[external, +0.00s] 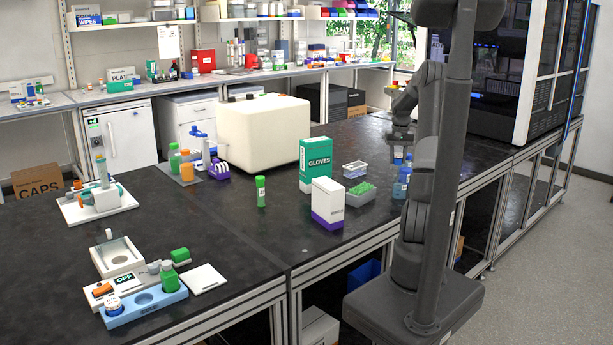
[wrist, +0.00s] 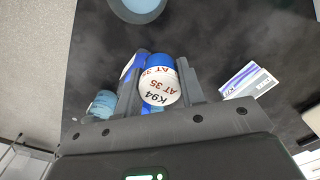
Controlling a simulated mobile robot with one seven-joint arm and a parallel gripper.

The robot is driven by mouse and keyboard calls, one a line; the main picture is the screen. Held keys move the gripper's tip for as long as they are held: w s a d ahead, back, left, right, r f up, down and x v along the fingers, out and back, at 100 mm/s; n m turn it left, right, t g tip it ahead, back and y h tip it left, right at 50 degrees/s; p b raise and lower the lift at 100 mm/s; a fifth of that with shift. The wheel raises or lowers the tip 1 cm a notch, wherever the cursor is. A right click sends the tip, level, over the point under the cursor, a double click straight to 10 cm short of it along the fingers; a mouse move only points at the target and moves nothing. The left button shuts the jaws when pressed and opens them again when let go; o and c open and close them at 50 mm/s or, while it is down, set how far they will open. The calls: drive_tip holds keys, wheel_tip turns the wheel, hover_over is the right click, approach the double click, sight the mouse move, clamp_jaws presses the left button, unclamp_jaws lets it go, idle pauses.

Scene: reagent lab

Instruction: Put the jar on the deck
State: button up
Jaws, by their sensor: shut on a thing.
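The jar (wrist: 160,85) has a white lid printed "K94 AT 35" and blue around it. In the wrist view it sits between the two fingers of my gripper (wrist: 157,95), which is shut on it. I cannot tell for sure which surface is the deck; a large black-framed machine (external: 520,75) stands at the far right end of the bench.
Blue-capped bottles (external: 402,185) stand below my gripper; one shows left of the fingers in the wrist view (wrist: 103,104). A green rack (external: 362,190), a small tub (external: 355,169), a gloves box (external: 315,165) and a white-purple box (external: 328,203) stand to the left. Bare bench lies behind them.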

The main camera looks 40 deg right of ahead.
drive_tip(key=shift+d+f, duration=0.15)
hover_over(371, 184)
wheel_tip(371, 184, down, 7)
drive_tip(key=shift+r, duration=0.15)
drive_tip(key=shift+a+f, duration=0.2)
drive_tip(key=shift+f, duration=1.75)
drive_tip(key=shift+f, duration=0.1)
drive_tip(key=o, duration=1)
